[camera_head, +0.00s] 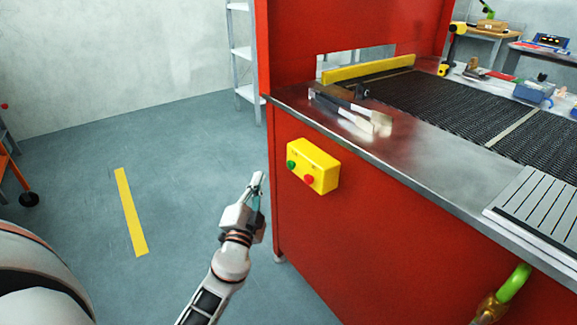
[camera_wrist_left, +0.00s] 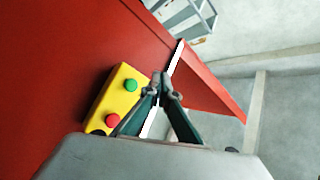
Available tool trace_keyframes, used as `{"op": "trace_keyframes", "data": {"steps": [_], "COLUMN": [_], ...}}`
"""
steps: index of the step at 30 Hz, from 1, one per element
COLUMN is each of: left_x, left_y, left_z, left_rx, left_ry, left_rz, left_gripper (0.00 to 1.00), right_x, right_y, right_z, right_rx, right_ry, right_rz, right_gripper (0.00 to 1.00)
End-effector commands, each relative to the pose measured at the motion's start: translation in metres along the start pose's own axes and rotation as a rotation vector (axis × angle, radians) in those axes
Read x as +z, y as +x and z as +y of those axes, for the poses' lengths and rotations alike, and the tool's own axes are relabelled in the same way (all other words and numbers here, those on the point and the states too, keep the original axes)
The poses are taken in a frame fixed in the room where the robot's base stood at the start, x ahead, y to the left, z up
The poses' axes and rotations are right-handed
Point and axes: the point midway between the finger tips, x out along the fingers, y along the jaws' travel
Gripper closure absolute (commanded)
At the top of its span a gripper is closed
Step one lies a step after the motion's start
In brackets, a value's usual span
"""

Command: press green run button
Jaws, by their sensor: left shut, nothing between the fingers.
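A yellow control box (camera_head: 318,160) is fixed to the red front panel of the machine (camera_head: 330,240). The green button (camera_head: 291,165) is on its left and the red button (camera_head: 309,180) on its right. My left gripper (camera_head: 257,180) is shut and empty, to the left of the box and apart from it in the head view. In the left wrist view the shut fingertips (camera_wrist_left: 161,78) show beside the box (camera_wrist_left: 108,100), with the green button (camera_wrist_left: 131,85) just left of them and the red button (camera_wrist_left: 113,120) lower down. My right gripper does not show.
A steel edge (camera_head: 400,150) runs above the box, with a brush-like tool (camera_head: 350,108) lying on it. A dark mesh belt (camera_head: 430,95) lies behind.

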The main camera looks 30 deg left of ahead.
Motion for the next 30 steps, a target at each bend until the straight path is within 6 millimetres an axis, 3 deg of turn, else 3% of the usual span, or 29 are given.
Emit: {"op": "trace_keyframes", "data": {"steps": [14,30], "left_x": [-0.028,-0.035], "left_y": [0.04,0.047], "left_z": [0.032,0.034], "left_rx": [0.001,0.0], "left_ry": [-0.001,-0.001], "left_rz": [-0.001,0.0], "left_gripper": [1.0,1.0], "right_x": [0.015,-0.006], "right_y": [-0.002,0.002], "right_z": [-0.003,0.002], "right_rx": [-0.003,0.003], "right_ry": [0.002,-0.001], "right_rz": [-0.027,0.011], "right_gripper": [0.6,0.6]}}
